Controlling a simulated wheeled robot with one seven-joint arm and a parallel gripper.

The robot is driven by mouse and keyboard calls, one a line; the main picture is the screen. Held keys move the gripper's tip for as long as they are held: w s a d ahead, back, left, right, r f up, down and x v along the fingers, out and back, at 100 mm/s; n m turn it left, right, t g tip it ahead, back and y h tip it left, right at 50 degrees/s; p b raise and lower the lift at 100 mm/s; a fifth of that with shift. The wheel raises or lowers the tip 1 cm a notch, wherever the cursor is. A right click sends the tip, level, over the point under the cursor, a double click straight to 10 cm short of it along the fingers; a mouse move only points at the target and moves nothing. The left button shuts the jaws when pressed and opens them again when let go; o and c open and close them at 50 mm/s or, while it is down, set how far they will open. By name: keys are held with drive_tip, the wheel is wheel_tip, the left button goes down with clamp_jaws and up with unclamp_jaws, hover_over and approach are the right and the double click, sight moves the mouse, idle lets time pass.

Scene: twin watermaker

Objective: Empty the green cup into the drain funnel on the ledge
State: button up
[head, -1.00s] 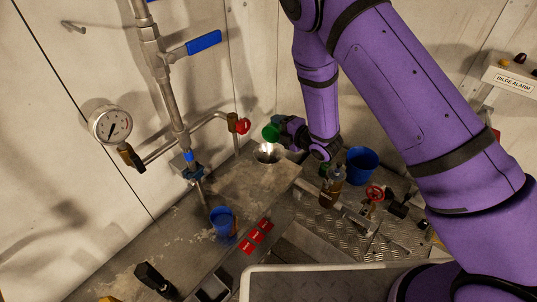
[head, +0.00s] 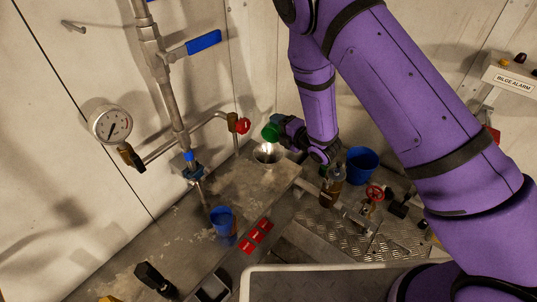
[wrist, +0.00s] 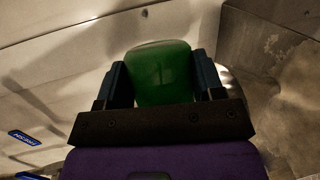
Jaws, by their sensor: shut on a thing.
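My gripper (head: 281,131) is shut on the green cup (head: 270,133) and holds it tilted above the drain funnel (head: 266,153) at the far end of the ledge (head: 250,185). In the wrist view the green cup (wrist: 160,75) sits between the two fingers of my gripper (wrist: 163,82). The inside of the cup and any contents cannot be seen. The funnel opening shows as a bright round hollow just below the cup.
A blue cup (head: 223,220) stands on the ledge under the pipe tap. A red valve (head: 241,125) is left of the green cup.

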drive_tip(key=shift+s+a+r+n+t, duration=0.1)
drive_tip(key=shift+s+r+n+t, duration=0.15)
drive_tip(key=shift+n, duration=0.2)
drive_tip(key=shift+s+a+r+n+t, duration=0.1)
drive_tip(key=shift+r+n+t, duration=0.05)
drive_tip(key=shift+n+t, duration=0.25)
idle(0.8)
idle(0.8)
